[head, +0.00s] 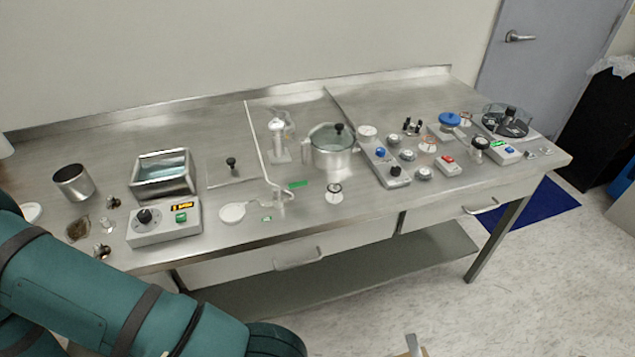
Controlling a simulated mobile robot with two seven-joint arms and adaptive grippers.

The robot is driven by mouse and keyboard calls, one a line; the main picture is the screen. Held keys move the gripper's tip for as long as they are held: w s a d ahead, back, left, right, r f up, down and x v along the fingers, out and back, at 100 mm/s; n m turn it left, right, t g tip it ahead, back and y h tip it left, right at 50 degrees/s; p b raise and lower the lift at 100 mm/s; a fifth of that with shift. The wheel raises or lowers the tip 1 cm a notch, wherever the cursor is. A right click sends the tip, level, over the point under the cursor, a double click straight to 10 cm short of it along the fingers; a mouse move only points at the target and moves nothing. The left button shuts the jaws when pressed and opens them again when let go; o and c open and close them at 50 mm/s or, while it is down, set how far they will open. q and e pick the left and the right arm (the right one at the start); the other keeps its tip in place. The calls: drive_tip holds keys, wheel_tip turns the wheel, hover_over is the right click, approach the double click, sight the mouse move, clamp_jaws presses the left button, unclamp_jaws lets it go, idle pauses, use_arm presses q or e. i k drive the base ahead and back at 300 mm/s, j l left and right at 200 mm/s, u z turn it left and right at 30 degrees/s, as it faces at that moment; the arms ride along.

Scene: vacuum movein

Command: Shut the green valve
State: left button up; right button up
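A green bar (298,184), which looks like the handle of the green valve, sits at the thin pipework (282,194) near the middle of the steel bench. It lies roughly level in the picture, left of the glass-lidded pot (331,150). The valve body is too small to make out, so I cannot tell whether it is open or shut. A small green label (266,218) lies just below and left of it. My teal arm comes in from the left along the bottom, in front of the bench. Neither gripper shows clearly.
The steel bench (232,172) holds a control box (163,222) and a square bath (162,176) at left. A panel with knobs (384,162) and several small devices stand at right. A white round pad (232,212) lies left of the pipework. Drawer handles (298,259) jut from the front.

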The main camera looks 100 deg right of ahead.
sight(276, 189)
drive_tip(key=z, duration=2.95)
